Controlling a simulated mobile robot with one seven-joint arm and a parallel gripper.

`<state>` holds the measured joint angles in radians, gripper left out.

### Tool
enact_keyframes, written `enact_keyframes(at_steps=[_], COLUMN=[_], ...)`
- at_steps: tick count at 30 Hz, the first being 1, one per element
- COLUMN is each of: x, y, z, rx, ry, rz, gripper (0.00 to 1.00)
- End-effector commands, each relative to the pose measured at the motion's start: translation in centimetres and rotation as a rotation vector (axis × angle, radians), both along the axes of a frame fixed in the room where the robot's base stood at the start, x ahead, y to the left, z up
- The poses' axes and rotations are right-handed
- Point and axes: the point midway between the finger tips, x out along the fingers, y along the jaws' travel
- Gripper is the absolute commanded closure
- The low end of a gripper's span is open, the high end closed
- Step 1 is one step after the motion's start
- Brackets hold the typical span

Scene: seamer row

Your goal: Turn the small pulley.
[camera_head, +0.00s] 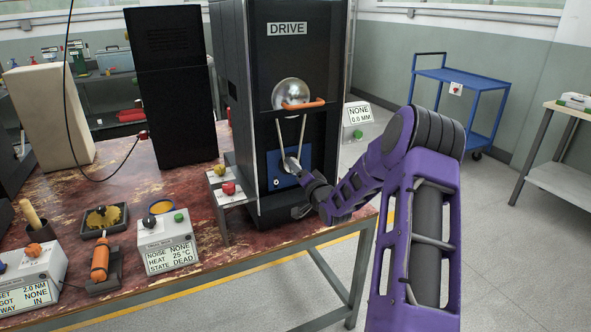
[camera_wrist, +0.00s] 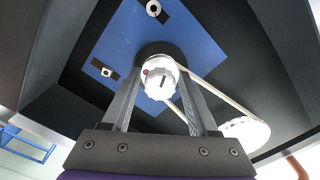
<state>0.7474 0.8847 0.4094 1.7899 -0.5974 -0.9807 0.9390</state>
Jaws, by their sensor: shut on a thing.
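The small pulley (camera_wrist: 160,77) is a pale, ribbed wheel with a red dot and a dark slot, on a blue plate (camera_wrist: 200,42) in the wrist view. My gripper (camera_wrist: 158,88) has one finger on each side of it and is shut on it. A pale belt (camera_wrist: 215,92) runs from the small pulley to the large pulley (camera_wrist: 245,131). In the head view the large silver pulley (camera_head: 291,91) sits under the DRIVE sign, with an orange handle (camera_head: 303,104) across it. There my gripper (camera_head: 292,166) hides most of the small pulley.
The black DRIVE cabinet (camera_head: 262,60) walls in the pulleys. A small stand with yellow and red buttons (camera_head: 228,187) is close to its left. A box reading STATE DEAD (camera_head: 168,243) is on the worn red bench (camera_head: 120,190).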

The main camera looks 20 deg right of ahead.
Motion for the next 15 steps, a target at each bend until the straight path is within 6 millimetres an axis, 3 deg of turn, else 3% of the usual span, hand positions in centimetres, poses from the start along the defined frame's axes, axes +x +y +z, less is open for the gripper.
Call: enact_keyframes(at_steps=[15], x=[-0.08], y=[-0.07], z=[-0.15], rx=[0.453], ry=[0.018], rz=[-0.001], gripper=[0.96])
